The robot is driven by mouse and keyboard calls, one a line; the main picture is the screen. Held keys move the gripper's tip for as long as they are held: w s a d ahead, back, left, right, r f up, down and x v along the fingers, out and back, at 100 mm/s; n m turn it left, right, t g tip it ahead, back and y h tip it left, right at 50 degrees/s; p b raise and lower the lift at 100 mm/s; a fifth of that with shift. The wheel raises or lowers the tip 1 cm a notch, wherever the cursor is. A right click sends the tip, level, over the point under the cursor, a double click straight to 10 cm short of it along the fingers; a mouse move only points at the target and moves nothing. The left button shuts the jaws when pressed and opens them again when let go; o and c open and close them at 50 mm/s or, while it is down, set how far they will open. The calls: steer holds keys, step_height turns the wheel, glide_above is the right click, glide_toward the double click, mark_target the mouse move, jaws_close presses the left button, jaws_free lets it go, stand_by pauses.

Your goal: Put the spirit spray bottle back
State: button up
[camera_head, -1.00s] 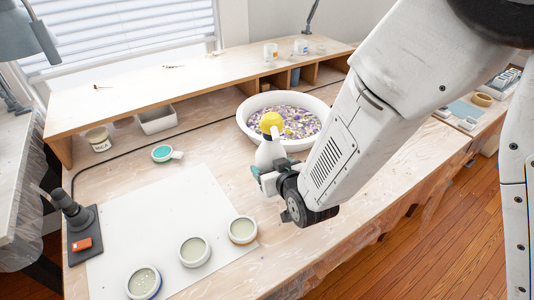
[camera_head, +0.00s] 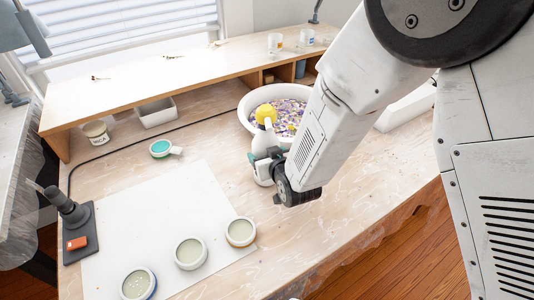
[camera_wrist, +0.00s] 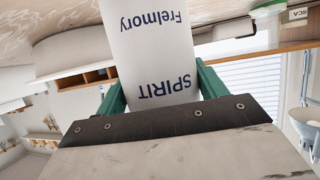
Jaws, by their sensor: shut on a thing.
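The spirit spray bottle (camera_head: 265,144) is white with a yellow top. In the wrist view its body (camera_wrist: 150,50) fills the space between the green fingers, and its label reads "SPIRIT" and "Frelmory", upside down in the picture. My gripper (camera_head: 266,164) is shut on the bottle. In the head view the bottle is upright, in front of the large white bowl (camera_head: 246,108). Part of its body is hidden behind the fingers, and I cannot tell whether its base touches the bench.
The bowl holds purple, white and yellow pieces. A white sheet (camera_head: 140,225) bears several round molds, such as one at its right edge (camera_head: 240,232). A teal-filled cup (camera_head: 161,148), a labelled tub (camera_head: 96,132) and a white bin (camera_head: 156,112) stand behind. The raised shelf (camera_head: 130,95) has open space.

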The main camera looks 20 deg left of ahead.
steer(key=shift+f, duration=0.1)
steer(key=o, duration=1.3)
steer(key=v, duration=1.2)
steer(key=shift+r, duration=0.2)
